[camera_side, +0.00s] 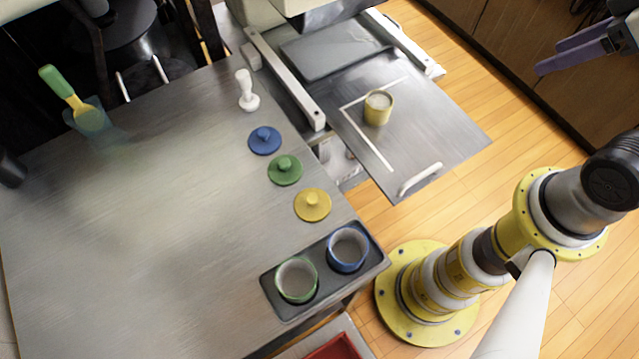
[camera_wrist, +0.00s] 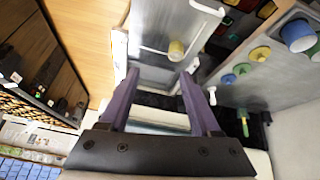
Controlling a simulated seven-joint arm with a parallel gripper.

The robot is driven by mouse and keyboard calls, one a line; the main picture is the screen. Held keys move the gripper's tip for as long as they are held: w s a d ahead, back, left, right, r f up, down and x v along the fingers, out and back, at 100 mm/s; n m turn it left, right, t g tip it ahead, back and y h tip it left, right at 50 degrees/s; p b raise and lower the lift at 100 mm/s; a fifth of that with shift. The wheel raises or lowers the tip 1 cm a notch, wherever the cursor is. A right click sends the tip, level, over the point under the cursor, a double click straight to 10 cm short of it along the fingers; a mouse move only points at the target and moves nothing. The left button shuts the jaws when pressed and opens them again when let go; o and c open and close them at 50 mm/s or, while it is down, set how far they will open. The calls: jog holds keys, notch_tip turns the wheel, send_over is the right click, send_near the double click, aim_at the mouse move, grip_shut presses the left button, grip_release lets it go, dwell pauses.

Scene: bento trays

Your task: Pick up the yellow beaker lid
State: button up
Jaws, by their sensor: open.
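The yellow beaker lid (camera_side: 312,204) is a round disc with a small knob. It lies on the metal table near its right edge in the side view, just behind the dark tray. It also shows small at the right of the wrist view (camera_wrist: 260,53). My gripper (camera_side: 548,57) has purple fingers and is at the upper right of the side view, far from the lid. In the wrist view my gripper (camera_wrist: 160,78) has its fingers spread apart with nothing between them.
A green lid (camera_side: 285,169), a blue lid (camera_side: 264,140) and a white pestle-like item (camera_side: 246,92) line the table edge. The dark tray (camera_side: 321,311) holds green-rimmed (camera_side: 296,280) and blue (camera_side: 348,250) beakers. A yellow beaker (camera_side: 378,108) stands on the pulled-out metal plate (camera_side: 440,130).

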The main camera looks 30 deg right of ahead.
jog(key=w+a+r+n+y, duration=0.2)
jog(key=w+a+r+n, duration=0.1)
jog(key=w+a+n, duration=0.3)
jog(key=w+a+n+g+y, duration=0.2)
jog(key=w+a+n, duration=0.3)
jog(key=a+n, duration=0.1)
jog(key=n+g, duration=0.5)
jog(key=n, duration=0.2)
send_over(314, 197)
jog(key=d, duration=0.2)
jog(key=f, duration=2.1)
jog(key=shift+w+d+f, duration=0.15)
jog(key=shift+w, duration=0.1)
jog(key=shift+x, duration=2.85)
jog(key=shift+w, duration=0.1)
